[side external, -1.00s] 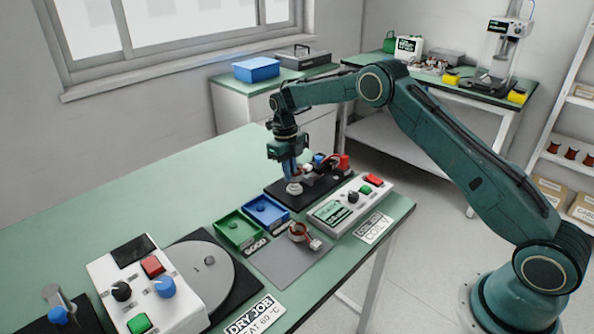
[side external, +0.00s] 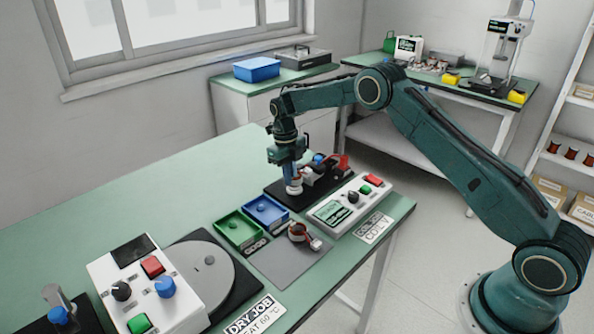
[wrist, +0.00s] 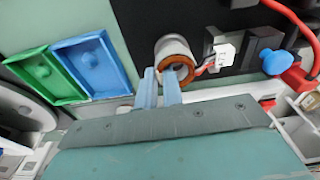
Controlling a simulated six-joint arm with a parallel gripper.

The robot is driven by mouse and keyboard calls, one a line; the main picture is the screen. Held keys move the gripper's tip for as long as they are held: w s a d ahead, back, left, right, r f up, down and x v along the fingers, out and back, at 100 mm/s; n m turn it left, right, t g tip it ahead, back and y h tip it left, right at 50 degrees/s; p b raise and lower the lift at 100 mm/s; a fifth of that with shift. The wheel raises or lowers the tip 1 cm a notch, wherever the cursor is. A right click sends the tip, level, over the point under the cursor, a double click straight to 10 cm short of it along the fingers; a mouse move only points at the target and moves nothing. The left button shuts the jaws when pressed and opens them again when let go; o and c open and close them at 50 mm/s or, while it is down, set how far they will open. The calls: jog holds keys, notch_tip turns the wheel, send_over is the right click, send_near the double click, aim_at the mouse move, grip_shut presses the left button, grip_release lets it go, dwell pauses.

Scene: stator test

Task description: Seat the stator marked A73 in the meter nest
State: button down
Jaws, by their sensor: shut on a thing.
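My gripper (side external: 292,180) is shut on a stator (wrist: 182,74), a ring with copper winding, at the near end of the black meter base (side external: 276,192). In the wrist view, the two pale blue fingers (wrist: 160,85) meet the ring's near-left side. A pale round rim (wrist: 172,42) shows around the stator; I cannot tell how deep the stator sits in it. Its leads run to a white connector (wrist: 222,56) on the right. No A73 mark is readable. Another stator (side external: 299,232) lies on the grey mat (side external: 283,266).
A green tray (side external: 240,229) and a blue tray (side external: 266,211) stand beside the base. The meter box (side external: 350,200) with its buttons is to the right. A blue knob (wrist: 277,62) and red cable (wrist: 297,22) are close to the gripper. The table's left-rear area is clear.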

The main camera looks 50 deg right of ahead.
jog(key=shift+f, duration=0.3)
dwell(0.4)
jog(key=c, duration=1.5)
grip_release()
jog(key=shift+o, duration=0.2)
notch_tip(320, 180, up, 14)
jog(key=w, duration=0.1)
jog(key=shift+w+f, duration=0.15)
jog(key=shift+w, duration=0.15)
